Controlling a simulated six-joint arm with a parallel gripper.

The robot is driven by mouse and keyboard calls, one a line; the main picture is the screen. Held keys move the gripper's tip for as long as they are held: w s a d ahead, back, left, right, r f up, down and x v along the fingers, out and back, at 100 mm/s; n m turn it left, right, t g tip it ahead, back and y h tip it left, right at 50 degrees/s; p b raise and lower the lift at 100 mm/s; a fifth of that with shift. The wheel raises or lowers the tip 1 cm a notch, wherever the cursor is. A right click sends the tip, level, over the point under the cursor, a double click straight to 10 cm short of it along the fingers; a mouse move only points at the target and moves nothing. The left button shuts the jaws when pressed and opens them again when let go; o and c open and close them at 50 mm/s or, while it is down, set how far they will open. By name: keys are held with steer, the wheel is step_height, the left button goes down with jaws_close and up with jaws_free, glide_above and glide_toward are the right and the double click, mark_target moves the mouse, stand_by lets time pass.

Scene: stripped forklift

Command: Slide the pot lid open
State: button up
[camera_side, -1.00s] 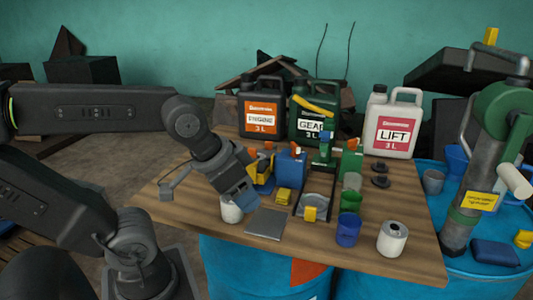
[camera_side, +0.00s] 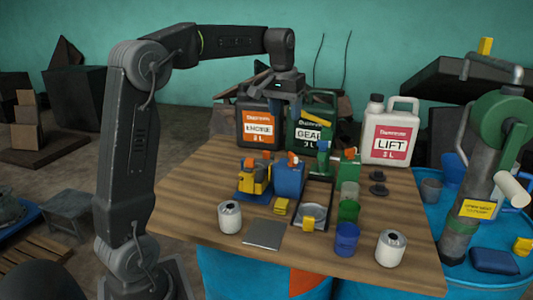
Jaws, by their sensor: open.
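A round silver-grey piece (camera_side: 311,211) with a yellow block (camera_side: 308,225) at its front edge sits in a dark frame at the middle of the table; it looks like the pot lid, but I cannot tell for certain. A flat grey square plate (camera_side: 263,234) lies to its front left. My gripper (camera_side: 289,112) is open and points down, high above the table, in front of the jugs in the picture and well above the lid. Its fingertips are small and dark here, and nothing shows between them.
Blue block-like unit (camera_side: 289,180), yellow machine (camera_side: 254,181) and green unit (camera_side: 348,171) stand behind the lid. Jugs (camera_side: 390,135) line the back.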

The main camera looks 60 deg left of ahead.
steer(key=w+a+f+n+g, duration=0.1)
steer(key=w+a+f+n, duration=0.15)
steer(key=a, duration=0.65)
glide_above(266, 151)
step_height(266, 151, down, 4)
steer(key=shift+n+g+h, duration=0.25)
steer(key=shift+g+h, duration=0.15)
step_height(266, 151, down, 14)
steer(key=shift+w, duration=0.1)
jaws_close()
